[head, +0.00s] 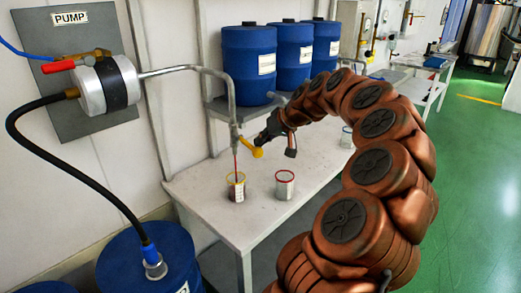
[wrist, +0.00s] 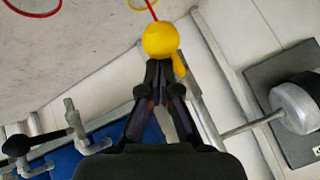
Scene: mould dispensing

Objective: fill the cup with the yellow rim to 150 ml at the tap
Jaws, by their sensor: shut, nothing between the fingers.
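The yellow-rimmed cup (head: 237,190) stands upright on the table under the tap's spout (head: 234,140). A thin red stream (head: 236,168) runs from the spout into it; it also shows in the wrist view (wrist: 152,9). Red liquid shows inside the cup, but I cannot read its level. The tap's yellow handle (head: 257,152) sticks out to the right of the spout. My gripper (head: 261,139) is shut and empty, its tips at the handle. In the wrist view the shut fingertips (wrist: 158,65) are right against or just behind the yellow knob (wrist: 160,40).
A red-rimmed cup (head: 284,186) stands right of the yellow-rimmed one, and another cup (head: 346,137) stands farther back. Blue drums (head: 248,65) stand on a shelf behind the table (head: 215,205). The pump (head: 107,85) is on the wall at left. Open green floor lies right.

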